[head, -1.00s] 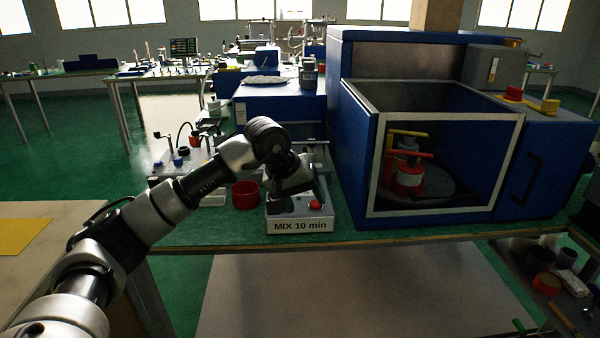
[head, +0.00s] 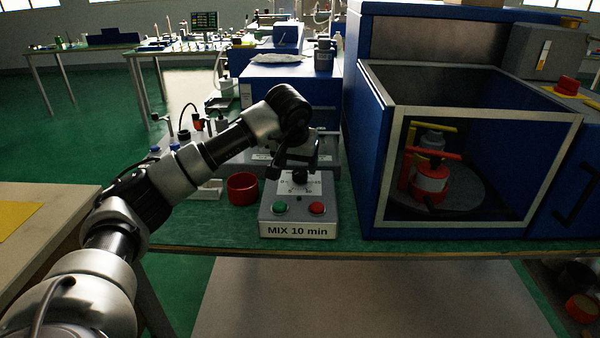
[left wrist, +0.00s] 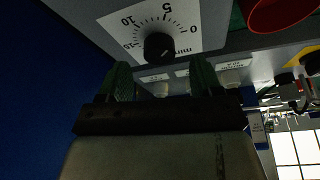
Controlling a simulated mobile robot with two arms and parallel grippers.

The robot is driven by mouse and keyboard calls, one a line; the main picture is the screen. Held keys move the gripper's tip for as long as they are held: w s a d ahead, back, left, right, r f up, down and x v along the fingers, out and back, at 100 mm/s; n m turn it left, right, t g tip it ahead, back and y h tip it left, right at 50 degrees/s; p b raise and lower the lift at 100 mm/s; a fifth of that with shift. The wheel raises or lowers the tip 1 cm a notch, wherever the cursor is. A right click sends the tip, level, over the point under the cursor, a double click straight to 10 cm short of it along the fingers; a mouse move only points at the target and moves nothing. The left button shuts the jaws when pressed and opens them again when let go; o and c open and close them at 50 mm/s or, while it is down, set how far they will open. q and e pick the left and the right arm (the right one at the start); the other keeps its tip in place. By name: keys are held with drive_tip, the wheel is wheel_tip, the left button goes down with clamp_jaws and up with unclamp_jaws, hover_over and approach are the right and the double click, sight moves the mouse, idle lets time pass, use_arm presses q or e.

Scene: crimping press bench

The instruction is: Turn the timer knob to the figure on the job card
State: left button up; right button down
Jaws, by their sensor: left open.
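The timer box (head: 265,222) stands on the green bench with a white dial plate (head: 289,188) and a black knob (head: 299,177). The job card (head: 297,231) on its front reads "MIX 10 min". In the left wrist view the knob (left wrist: 159,47) sits on the dial (left wrist: 203,14), marked 0, 5, 10 and 15; I cannot tell where it points. My left gripper (head: 290,167) is just above and behind the knob. In the left wrist view its two green fingers (left wrist: 162,79) are apart and empty, the knob in front of the gap. My right gripper is not in view.
A green button (head: 280,208) and a red button (head: 317,208) sit on the box below the dial. A red cup (head: 243,188) stands left of the box. A large blue machine (head: 372,160) with an open front chamber stands close on the right.

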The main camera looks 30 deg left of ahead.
sight(300, 172)
use_arm(q)
drive_tip(key=shift+x, duration=1.75)
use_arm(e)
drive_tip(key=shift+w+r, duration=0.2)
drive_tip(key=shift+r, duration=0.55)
use_arm(q)
drive_tip(key=c, duration=0.9)
